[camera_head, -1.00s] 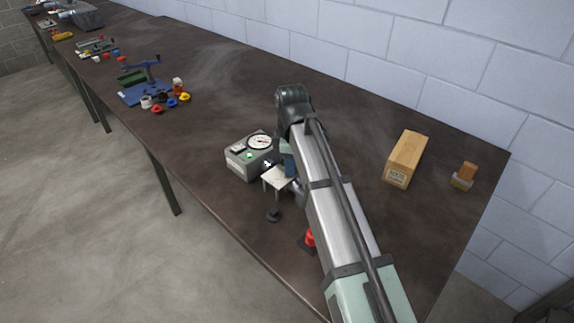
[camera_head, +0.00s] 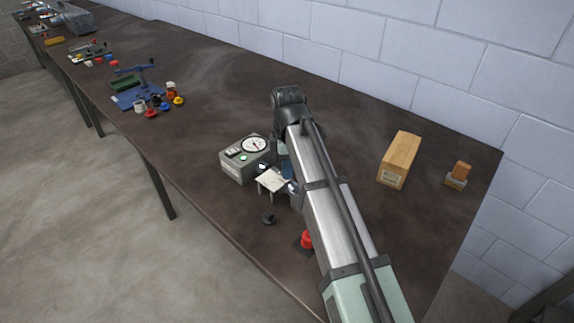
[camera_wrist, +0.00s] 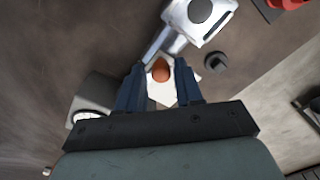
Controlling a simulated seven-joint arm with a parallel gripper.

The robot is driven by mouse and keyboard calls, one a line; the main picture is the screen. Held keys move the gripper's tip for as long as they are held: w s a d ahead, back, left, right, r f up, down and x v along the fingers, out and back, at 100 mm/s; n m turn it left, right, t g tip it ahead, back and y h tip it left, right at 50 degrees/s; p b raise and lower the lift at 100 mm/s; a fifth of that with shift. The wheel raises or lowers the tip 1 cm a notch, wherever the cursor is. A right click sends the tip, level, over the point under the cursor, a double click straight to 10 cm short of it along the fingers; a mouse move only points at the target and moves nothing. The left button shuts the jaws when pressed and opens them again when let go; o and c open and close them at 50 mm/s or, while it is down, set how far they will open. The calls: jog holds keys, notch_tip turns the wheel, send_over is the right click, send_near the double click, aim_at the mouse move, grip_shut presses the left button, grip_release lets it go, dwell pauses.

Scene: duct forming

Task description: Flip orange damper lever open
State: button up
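An orange rounded piece (camera_wrist: 160,70), which looks like the damper lever's tip, shows in the wrist view between my gripper's fingertips (camera_wrist: 159,78). A pale plate lies behind it. A shiny metal duct part (camera_wrist: 172,38) runs up and right from there. My gripper's two dark blue fingers are spread apart on either side of the orange piece; I see no clear contact. In the head view, my gripper is mostly hidden behind my arm, beside a small white plate on legs (camera_head: 269,180). The orange lever is not clearly visible there.
A grey gauge box (camera_head: 238,168) stands close left of my gripper. A black knob (camera_head: 268,219) and a red button (camera_head: 306,240) are near the front edge. The bench behind my arm is clear.

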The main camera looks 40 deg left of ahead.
jog(key=shift+o, duration=1)
notch_tip(320, 180, up, 14)
jog(key=shift+f, duration=0.15)
dwell(0.3)
